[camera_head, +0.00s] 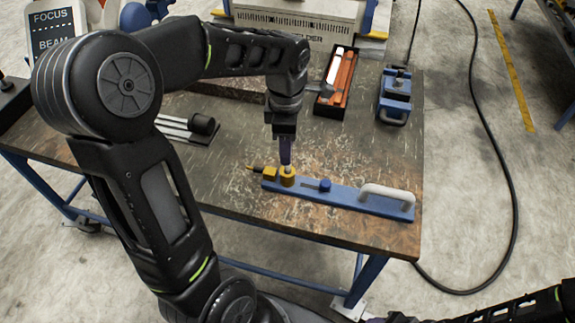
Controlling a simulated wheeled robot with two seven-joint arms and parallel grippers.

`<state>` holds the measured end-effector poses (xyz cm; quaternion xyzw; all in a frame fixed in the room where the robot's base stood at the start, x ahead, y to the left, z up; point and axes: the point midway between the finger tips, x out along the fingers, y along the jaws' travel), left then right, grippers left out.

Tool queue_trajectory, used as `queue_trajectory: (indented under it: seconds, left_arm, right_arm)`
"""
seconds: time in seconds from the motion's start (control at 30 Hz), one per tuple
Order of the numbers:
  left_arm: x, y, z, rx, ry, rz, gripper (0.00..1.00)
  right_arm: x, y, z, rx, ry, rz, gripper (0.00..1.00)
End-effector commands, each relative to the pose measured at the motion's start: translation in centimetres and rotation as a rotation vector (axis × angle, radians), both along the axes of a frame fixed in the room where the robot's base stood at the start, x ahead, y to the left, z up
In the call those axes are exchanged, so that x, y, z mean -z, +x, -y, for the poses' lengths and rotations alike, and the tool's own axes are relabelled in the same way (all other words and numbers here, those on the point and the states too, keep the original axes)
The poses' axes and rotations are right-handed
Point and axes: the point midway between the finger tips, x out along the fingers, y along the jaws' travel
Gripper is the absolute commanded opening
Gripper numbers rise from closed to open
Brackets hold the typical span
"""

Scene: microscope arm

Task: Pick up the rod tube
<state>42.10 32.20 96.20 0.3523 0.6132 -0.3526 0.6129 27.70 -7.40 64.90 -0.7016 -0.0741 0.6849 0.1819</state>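My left gripper (285,137) points straight down over the front middle of the bench. A slim, dark purple upright piece (285,152) runs from between its fingertips down to a yellow socket (288,180). This piece may be the rod tube, but it is too small to be sure. The socket sits at the left end of a long blue bar (338,198) with a blue knob and a white handle. I cannot tell whether the fingers are closed on the piece. Part of my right arm shows at the bottom right; its gripper is not clear.
A black tray (325,107) with orange and white strips lies at the back. A blue clamp block (395,95) stands to its right. A black cylinder (203,124) with pale rods lies left, partly behind my arm. A beige machine (300,18) stands behind.

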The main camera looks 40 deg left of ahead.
Motion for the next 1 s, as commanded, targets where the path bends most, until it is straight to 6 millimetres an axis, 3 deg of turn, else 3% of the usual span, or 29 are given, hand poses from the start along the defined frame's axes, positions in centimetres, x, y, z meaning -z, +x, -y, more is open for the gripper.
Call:
queue_trajectory:
  seconds: [0.17,0.5,1.0]
  left_arm:
    - [0.6,0.0,0.0,0.001,0.000,-0.004,0.40]
    - [5.0,0.2,0.1,0.001,0.000,-0.002,0.40]
    - [5.2,0.2,0.1,0.001,0.001,0.001,0.40]
  right_arm:
    - [-0.3,0.0,0.0,0.000,0.000,-0.001,0.48]
    - [-1.2,-0.1,0.1,0.002,-0.003,-0.004,0.48]
    - [-1.1,-0.2,0.1,0.001,-0.003,-0.005,0.48]
